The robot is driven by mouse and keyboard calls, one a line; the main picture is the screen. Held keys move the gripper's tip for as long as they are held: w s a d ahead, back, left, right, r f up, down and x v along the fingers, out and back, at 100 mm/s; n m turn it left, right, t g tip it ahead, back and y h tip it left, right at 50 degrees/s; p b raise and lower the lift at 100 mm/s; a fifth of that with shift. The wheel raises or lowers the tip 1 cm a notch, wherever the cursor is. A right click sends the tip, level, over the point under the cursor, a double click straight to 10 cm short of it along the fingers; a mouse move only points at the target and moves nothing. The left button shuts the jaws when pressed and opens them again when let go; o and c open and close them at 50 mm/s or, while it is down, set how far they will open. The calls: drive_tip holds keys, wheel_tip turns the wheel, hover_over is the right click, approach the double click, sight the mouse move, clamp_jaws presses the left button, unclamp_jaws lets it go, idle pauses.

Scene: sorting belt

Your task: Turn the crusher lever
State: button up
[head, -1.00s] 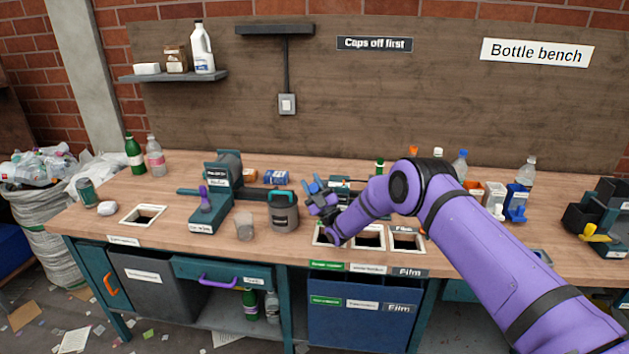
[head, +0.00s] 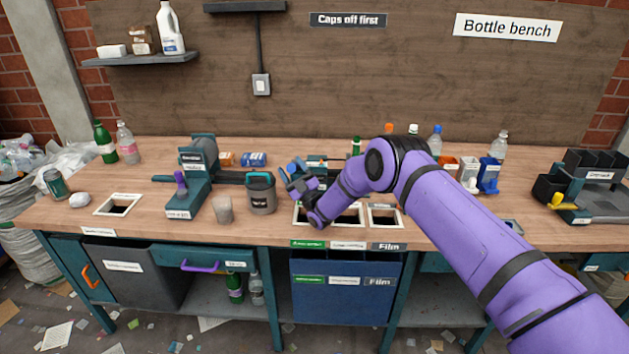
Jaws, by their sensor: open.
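A teal machine (head: 197,160) with a small upright purple handle (head: 181,183) stands on the left half of the bench. A dark machine with a yellow lever (head: 562,202) stands at the right end of the bench. The small labels on both are too blurred to tell which is the crusher. My gripper (head: 294,172) is over the middle of the bench, above the slots and right of the dark can with a teal handle (head: 261,193). It is open, and I see nothing between its fingers. It is apart from both levers.
A grey cup (head: 223,209) stands beside the teal machine. Several bottles line the back of the bench, with small boxes (head: 468,175) right of my arm. Framed slots (head: 383,216) lie below my gripper. The front right of the bench is partly hidden by my arm.

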drive_tip(key=s+d+f, duration=0.2)
drive_tip(key=s+d, duration=0.6)
drive_tip(key=d, duration=0.3)
drive_tip(key=shift+s+d+f, duration=0.2)
drive_tip(key=shift+d, duration=0.05)
